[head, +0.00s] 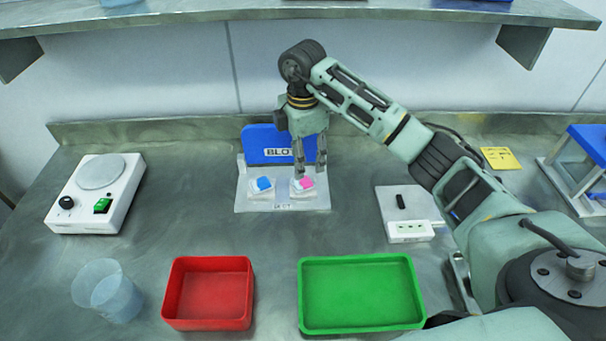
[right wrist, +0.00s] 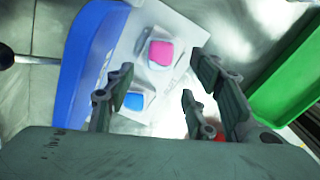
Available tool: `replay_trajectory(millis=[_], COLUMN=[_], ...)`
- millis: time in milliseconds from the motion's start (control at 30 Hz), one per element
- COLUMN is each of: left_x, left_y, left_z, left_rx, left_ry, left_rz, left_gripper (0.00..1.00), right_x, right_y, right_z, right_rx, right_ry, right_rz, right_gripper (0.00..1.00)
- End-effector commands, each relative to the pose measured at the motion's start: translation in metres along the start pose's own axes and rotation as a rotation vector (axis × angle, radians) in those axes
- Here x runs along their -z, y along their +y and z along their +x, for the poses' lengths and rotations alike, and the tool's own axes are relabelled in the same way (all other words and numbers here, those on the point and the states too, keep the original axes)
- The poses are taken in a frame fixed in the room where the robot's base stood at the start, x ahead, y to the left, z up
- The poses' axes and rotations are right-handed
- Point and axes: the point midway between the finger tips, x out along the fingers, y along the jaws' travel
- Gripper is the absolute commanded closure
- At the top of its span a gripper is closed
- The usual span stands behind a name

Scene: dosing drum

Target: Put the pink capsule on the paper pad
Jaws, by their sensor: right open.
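The pink capsule (head: 307,183) sits on a small white piece on the right half of a white pad (head: 284,203) with a blue backboard (head: 268,145) lettered "BLOT". The pink capsule also shows in the right wrist view (right wrist: 161,53). A blue capsule (head: 263,184) sits to its left on a similar white piece; it also shows in the right wrist view (right wrist: 134,101). My right gripper (head: 310,170) points down at the pink capsule, close to it in the head view. Its fingers are apart with nothing between them. My left gripper is not in view.
A red tray (head: 210,318) and a green tray (head: 362,324) stand at the front, with a clear beaker (head: 108,292) at left. A white hotplate (head: 120,207) stands at back left. A shelf (head: 300,17) runs above.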

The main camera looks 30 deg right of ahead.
Motion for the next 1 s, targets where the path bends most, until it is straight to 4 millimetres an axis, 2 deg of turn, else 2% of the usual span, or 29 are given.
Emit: replay_trajectory(millis=[200, 333, 1000], left_x=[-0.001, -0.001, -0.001], left_y=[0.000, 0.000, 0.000], left_z=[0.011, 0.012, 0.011], left_rx=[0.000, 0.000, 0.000], left_ry=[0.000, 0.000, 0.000], left_rz=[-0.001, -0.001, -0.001], left_gripper=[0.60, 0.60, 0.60], right_x=[0.000, 0.000, 0.000], right_y=[0.001, 0.000, 0.000], right_z=[-0.035, -0.044, -0.046], right_rx=[-0.003, -0.001, 0.001], right_ry=[0.001, 0.001, 0.001], right_rz=[0.001, 0.001, 0.001], right_gripper=[0.51, 0.51, 0.51])
